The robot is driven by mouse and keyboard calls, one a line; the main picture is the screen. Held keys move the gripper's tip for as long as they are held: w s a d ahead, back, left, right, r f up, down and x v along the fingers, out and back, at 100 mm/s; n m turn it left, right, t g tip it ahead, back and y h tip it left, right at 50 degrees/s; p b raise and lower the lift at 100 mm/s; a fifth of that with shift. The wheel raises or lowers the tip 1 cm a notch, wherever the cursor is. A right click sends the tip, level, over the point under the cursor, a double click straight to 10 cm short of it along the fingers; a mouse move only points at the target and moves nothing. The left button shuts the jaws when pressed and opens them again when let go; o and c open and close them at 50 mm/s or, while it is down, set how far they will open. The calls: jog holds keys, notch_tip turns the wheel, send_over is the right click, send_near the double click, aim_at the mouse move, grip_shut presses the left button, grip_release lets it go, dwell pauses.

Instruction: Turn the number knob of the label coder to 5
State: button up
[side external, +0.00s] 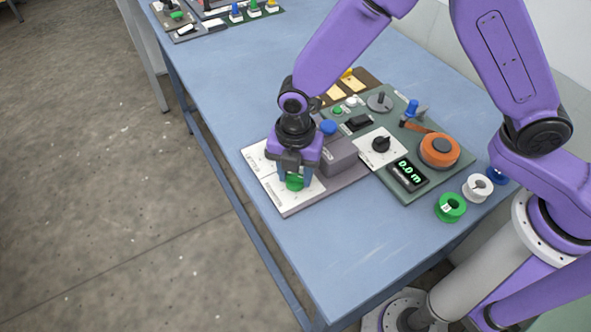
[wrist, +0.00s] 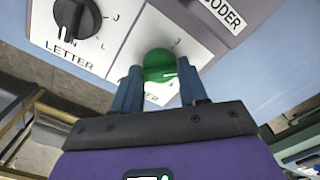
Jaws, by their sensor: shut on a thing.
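The label coder's white panel (side external: 300,204) lies near the table's left edge. Its green number knob (side external: 294,183) is under my gripper (side external: 295,175), which points down at it. In the wrist view the green knob (wrist: 159,62) sits between the two blue fingers of my gripper (wrist: 160,78), which is shut on it. A short white pointer mark shows on the knob's near right side. The label below it is mostly hidden, and I cannot read which number the pointer faces. The black letter knob (wrist: 80,18) stands to the left, beside its "LETTER" print.
A grey block (side external: 338,158) of the coder stands close to the right of my gripper. Beyond are a green panel with a black dial (side external: 381,144), an orange knob (side external: 440,149) and a display (side external: 407,174). A green spool (side external: 450,207) stands near. The front table is clear.

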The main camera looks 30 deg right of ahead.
aim_at(296, 176)
jog(key=m, duration=1.1)
jog(key=shift+m, duration=1.9)
jog(key=o, duration=1.1)
jog(key=shift+r, duration=0.1)
notch_tip(296, 176, up, 17)
jog(key=shift+r, duration=0.15)
